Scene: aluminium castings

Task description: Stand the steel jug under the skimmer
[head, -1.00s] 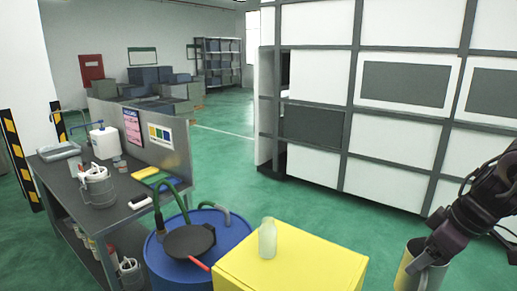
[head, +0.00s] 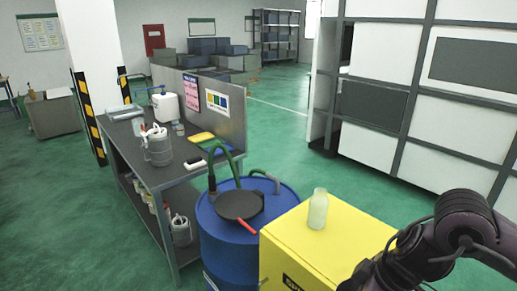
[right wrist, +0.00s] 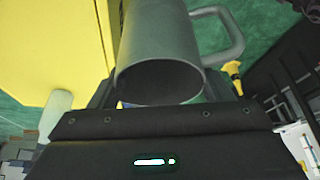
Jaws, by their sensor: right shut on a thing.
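The steel jug (right wrist: 160,55) is a grey metal cylinder with a loop handle (right wrist: 228,32) on its right in the right wrist view. Its dark round end faces the camera. My right gripper (right wrist: 160,95) is shut on it. In the head view my right arm comes in at the lower right, and the jug does not show there. I cannot pick out the skimmer for sure in these views. My left gripper is not in view.
A yellow box (head: 330,240) with a pale bottle (head: 318,210) on top stands close to my right arm. A blue drum (head: 228,245) carries a black pan-like thing (head: 240,204) and a green hose. A workbench (head: 165,175) is left; green floor lies open beyond.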

